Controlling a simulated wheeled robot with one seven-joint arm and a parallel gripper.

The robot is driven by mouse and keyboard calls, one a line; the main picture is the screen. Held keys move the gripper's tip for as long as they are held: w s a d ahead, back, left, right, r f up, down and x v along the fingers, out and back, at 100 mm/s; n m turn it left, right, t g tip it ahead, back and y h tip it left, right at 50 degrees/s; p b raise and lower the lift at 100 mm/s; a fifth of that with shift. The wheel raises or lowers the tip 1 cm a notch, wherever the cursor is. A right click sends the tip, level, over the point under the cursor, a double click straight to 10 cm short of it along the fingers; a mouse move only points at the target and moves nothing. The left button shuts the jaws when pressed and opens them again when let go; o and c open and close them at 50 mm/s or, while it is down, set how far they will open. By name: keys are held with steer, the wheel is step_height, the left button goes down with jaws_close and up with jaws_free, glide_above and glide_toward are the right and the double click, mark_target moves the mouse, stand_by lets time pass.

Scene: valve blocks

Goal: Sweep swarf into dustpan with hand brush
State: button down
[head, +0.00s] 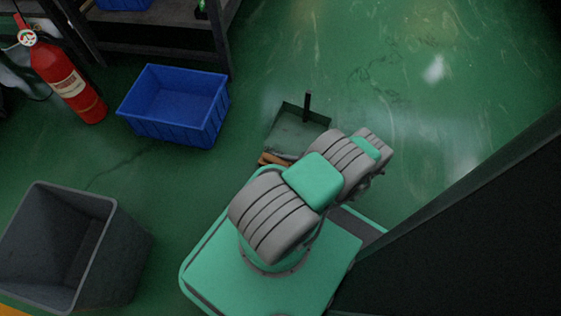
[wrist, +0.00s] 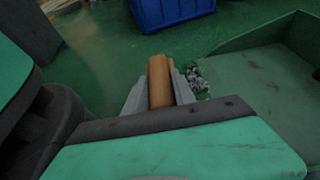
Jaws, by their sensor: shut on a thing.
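My gripper (wrist: 160,84) is shut on the wooden hand brush (wrist: 160,76); its light-brown wood stands between the two grey fingers in the wrist view. The brush's bristles are hidden there. In the head view a strip of the brush (head: 272,159) shows at the near edge of the dustpan, and my arm hides the gripper. The dark green dustpan (head: 293,137) lies on the floor with its dark handle upright. It also fills the right of the wrist view (wrist: 262,85). A small grey pile of swarf (wrist: 197,79) lies between the gripper and the dustpan, outside the pan.
A red fire extinguisher (head: 66,82) stands farther left. A grey bin (head: 125,262) is at lower left. A dark panel (head: 470,240) fills the lower right. Floor beyond the dustpan is clear.

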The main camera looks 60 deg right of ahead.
steer(key=shift+w+d, duration=0.2)
steer(key=shift+d, duration=1.15)
steer(key=shift+w+d, duration=0.25)
steer(key=shift+d, duration=1.05)
steer(key=shift+w+d, duration=0.2)
steer(key=shift+d, duration=1.15)
steer(key=shift+r, duration=0.15)
steer(key=a+r+p, duration=0.3)
steer(key=r+p, duration=0.3)
steer(key=p, duration=0.1)
steer(key=shift+s+r, duration=0.25)
steer(key=shift+r, duration=0.15)
